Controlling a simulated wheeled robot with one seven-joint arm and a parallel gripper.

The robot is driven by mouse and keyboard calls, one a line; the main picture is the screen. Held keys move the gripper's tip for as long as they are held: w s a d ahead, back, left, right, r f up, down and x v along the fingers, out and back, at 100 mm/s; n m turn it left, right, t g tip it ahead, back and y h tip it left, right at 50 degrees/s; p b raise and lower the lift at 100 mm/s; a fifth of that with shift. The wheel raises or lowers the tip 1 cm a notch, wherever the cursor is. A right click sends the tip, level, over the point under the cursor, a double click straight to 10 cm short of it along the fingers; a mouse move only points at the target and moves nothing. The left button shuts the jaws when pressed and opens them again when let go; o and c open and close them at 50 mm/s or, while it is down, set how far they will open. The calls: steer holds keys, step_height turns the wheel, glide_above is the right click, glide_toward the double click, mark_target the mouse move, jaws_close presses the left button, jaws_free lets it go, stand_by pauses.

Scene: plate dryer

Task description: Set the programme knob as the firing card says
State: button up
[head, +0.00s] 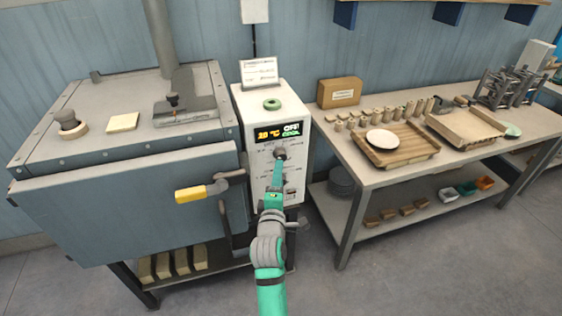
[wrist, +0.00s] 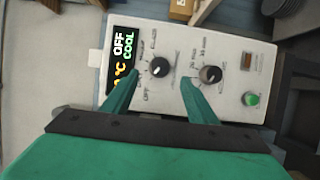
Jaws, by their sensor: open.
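The white control box (head: 292,107) stands right of the kiln, with a display (head: 278,130) reading OFF and COOL. The firing card (head: 259,70) stands on top of it; its writing is too small to read. In the wrist view, a black knob (wrist: 159,67) sits beside the display, with an OFF label near it. A second black knob (wrist: 210,75) sits to its right. Which is the programme knob cannot be read. My gripper (wrist: 158,76) is open and empty, its fingertips either side of the first knob; contact cannot be told. It also shows at the panel in the head view (head: 278,164).
A green button (wrist: 251,99) and a small reddish switch (wrist: 247,62) are on the panel. The kiln (head: 120,190) has a yellow-ended handle (head: 192,194) close left of my arm. A workbench (head: 345,160) with a plate and wooden trays stands at right.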

mark_target(281, 155)
steer(key=w, duration=0.8)
steer(key=shift+d, duration=0.25)
steer(key=c, duration=1.1)
